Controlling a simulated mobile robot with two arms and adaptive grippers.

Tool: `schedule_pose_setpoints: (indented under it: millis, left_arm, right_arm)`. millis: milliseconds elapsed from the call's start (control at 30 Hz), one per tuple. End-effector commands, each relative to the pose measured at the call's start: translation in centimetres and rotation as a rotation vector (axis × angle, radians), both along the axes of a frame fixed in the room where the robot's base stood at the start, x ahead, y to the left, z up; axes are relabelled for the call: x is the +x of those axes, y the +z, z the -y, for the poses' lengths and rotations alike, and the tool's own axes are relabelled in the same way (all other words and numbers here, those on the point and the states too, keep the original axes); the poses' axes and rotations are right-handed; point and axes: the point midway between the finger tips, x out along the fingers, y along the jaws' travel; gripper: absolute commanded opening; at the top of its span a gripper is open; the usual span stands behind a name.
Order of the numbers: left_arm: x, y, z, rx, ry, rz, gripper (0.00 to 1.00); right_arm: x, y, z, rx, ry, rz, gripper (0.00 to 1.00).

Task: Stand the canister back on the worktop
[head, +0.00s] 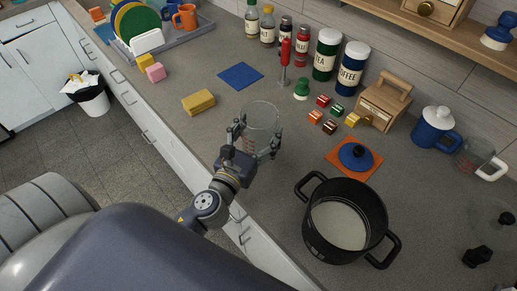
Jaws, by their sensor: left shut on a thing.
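My left gripper (255,141) is shut around a clear glass canister (262,117) with red markings, near the worktop's front edge. The canister looks roughly upright with its open rim facing up. I cannot tell whether its base touches the worktop (220,125); the fingers and wrist hide part of its lower side. A dark green TEA canister (325,55) and a dark blue COFFEE canister (352,68) stand at the back by the wall. My right gripper is not in view.
A black pot (311,235) stands right of my gripper, with a blue lid (356,156) on an orange mat behind it. A yellow sponge (198,102) and blue cloth (240,76) lie left. Small spice cubes (323,101) sit behind. Worktop between sponge and canister is clear.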

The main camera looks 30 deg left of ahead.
Motion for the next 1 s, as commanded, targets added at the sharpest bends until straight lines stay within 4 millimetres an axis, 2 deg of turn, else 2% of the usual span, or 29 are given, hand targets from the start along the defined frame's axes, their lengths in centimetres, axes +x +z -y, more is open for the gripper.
schedule_pose_setpoints:
  millis: [33, 167, 400, 600, 867, 900, 967, 1000]
  left_arm:
    - [0.0, -1.0, 0.0, -0.001, 0.001, 0.001, 0.36]
    - [0.0, -1.9, 0.0, -0.001, 0.0, 0.004, 0.36]
    - [0.0, -5.1, 0.1, 0.0, -0.001, 0.003, 0.36]
    - [0.0, -5.3, 0.1, 0.0, -0.002, 0.004, 0.36]
    - [0.0, -5.7, 0.1, 0.0, -0.002, 0.004, 0.36]
    - [0.0, -5.8, 0.1, 0.0, -0.002, 0.002, 0.78]
    - [0.0, -5.7, 0.1, 0.0, -0.002, 0.001, 0.92]
    - [0.0, -5.7, 0.1, 0.0, -0.002, 0.001, 0.94]
  right_arm:
    - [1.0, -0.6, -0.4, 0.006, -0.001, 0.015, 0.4]
    - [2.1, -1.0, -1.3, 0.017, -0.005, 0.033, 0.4]
    - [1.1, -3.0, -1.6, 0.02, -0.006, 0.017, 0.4]
    - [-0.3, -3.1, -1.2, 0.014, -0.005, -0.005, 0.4]
    - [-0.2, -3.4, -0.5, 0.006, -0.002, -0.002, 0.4]
    - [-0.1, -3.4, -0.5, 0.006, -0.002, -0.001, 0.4]
    - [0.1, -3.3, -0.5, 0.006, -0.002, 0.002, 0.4]
    - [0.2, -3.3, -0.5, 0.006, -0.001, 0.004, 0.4]
